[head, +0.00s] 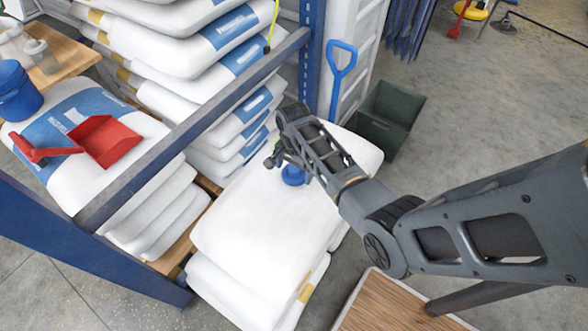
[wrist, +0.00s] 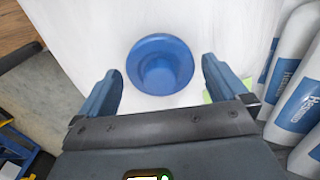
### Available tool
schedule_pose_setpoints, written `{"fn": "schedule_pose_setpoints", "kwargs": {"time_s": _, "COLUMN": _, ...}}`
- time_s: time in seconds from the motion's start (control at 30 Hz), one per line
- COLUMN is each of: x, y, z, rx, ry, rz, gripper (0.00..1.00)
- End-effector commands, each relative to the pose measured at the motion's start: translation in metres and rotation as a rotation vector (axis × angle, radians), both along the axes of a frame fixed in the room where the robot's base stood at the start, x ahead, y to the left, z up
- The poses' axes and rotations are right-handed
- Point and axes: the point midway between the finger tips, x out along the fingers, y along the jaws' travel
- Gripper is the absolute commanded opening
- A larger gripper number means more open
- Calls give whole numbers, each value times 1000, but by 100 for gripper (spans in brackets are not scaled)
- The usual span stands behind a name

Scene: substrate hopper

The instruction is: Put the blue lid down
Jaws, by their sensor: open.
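The blue lid (head: 293,175) lies on the top white sack (head: 245,225) of the front stack, partly behind my arm in the head view. In the wrist view the round lid (wrist: 160,64) shows whole, with a raised round middle. My gripper (head: 279,163) is over the sack, close to the lid. In the wrist view its two fingers (wrist: 162,72) are spread wide, one on each side of the lid, with visible gaps. The gripper is open and holds nothing. Whether the fingertips touch the sack cannot be told.
A dark green bin (head: 385,115) and blue-handled shovel (head: 341,75) stand behind. Bare sack surface surrounds the lid.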

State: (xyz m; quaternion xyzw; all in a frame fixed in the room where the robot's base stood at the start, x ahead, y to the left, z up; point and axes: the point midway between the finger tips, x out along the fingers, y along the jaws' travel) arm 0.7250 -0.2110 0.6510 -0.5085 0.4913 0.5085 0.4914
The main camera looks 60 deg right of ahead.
Motion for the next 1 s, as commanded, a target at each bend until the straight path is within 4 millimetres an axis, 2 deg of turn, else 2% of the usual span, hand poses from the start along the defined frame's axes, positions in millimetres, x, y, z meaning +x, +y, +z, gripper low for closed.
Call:
{"fn": "schedule_pose_setpoints", "kwargs": {"time_s": 0.3, "x": 1, "y": 0, "z": 64, "rx": -2, "ry": -4, "rz": 1, "gripper": 100}}
{"fn": "schedule_pose_setpoints", "kwargs": {"time_s": 0.5, "x": 1, "y": 0, "z": 96, "rx": -2, "ry": -2, "rz": 0, "gripper": 100}}
{"fn": "schedule_pose_setpoints", "kwargs": {"time_s": 0.77, "x": 0, "y": 0, "z": 112, "rx": 0, "ry": 0, "rz": 0, "gripper": 100}}
{"fn": "schedule_pose_setpoints", "kwargs": {"time_s": 0.9, "x": -1, "y": 0, "z": 112, "rx": -1, "ry": 0, "rz": 2, "gripper": 100}}
{"fn": "schedule_pose_setpoints", "kwargs": {"time_s": 1.0, "x": -6, "y": 5, "z": 104, "rx": -12, "ry": -14, "rz": 25, "gripper": 100}}
